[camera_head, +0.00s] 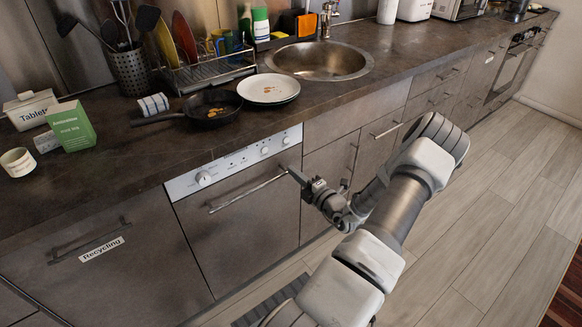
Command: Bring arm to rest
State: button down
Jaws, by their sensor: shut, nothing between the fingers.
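My gripper (297,176) is at the end of my grey and white arm, which reaches from the bottom of the view over the floor and bends back toward the cabinets. The gripper is shut and empty. Its tip is in front of the dishwasher (232,230), close to the right end of the dishwasher's bar handle (248,192). I cannot tell whether it touches the handle. The dishwasher door looks shut.
The dark counter (150,150) carries a pan (211,108), stacked plates (268,88), a dish rack (215,70) and boxes (72,126). A sink (320,60) lies behind. A recycling drawer (105,265) is at left. The floor (480,200) at right is clear.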

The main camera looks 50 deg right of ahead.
jog(key=p+v, duration=0.1)
jog(key=v, duration=0.8)
jog(key=shift+f, duration=0.2)
